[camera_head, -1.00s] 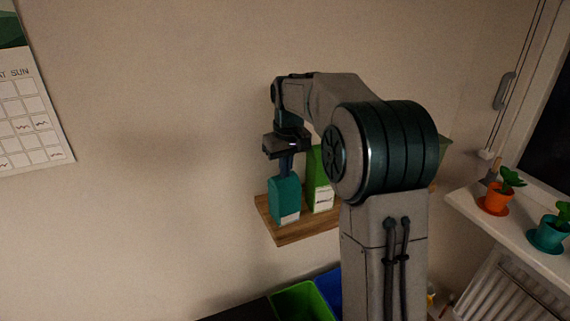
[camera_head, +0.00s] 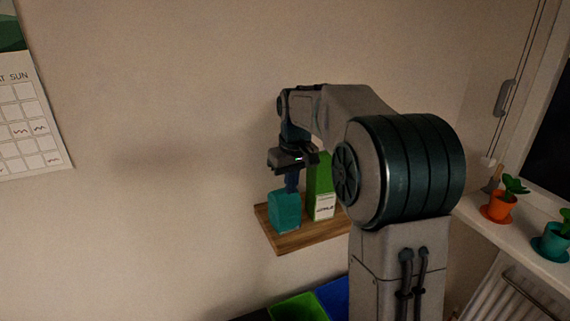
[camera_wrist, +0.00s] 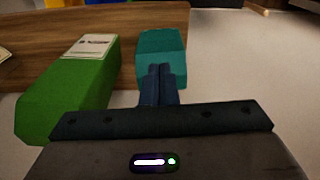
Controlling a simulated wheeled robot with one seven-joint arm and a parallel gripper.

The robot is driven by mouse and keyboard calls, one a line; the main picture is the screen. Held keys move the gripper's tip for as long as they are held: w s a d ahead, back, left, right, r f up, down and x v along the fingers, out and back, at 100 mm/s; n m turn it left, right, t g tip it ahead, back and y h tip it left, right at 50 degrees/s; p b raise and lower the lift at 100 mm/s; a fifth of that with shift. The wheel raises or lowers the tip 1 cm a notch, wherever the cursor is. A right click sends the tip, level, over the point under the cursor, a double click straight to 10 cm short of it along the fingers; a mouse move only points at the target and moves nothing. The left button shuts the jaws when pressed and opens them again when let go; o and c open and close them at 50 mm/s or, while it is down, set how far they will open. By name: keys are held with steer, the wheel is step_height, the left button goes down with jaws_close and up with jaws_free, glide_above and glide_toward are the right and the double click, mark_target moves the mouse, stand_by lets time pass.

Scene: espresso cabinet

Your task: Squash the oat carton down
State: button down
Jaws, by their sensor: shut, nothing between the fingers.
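A teal carton (camera_head: 285,213), which I take for the oat carton, stands on the wooden shelf (camera_head: 318,235) and is short and squat. My gripper (camera_head: 291,188) points down over it, shut and empty, with the fingertips at its top. In the wrist view the closed fingers (camera_wrist: 159,70) meet the teal carton (camera_wrist: 155,43), apparently touching it. A taller green carton (camera_head: 321,185) with a white label stands just right of it, and it also shows in the wrist view (camera_wrist: 75,92).
A green bin (camera_head: 298,308) and a blue bin (camera_head: 334,296) stand below the shelf. The windowsill at right holds an orange plant pot (camera_head: 497,208) and a teal plant pot (camera_head: 550,243). A calendar (camera_head: 30,125) hangs on the wall at left.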

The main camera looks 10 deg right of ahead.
step_height(320, 180, up, 14)
steer(key=s, duration=0.1)
steer(key=shift+s+d+f, duration=0.15)
steer(key=shift+f, duration=0.1)
steer(key=s+f+m, duration=0.1)
steer(key=s+f, duration=0.5)
steer(key=s, duration=0.3)
steer(key=s+f+m+t, duration=0.1)
steer(key=s+f, duration=0.5)
steer(key=s, duration=0.2)
steer(key=s+a+f+m, duration=0.1)
steer(key=s+f, duration=0.5)
steer(key=s, duration=0.3)
steer(key=shift+s+t, duration=0.35)
steer(key=shift+t, duration=0.05)
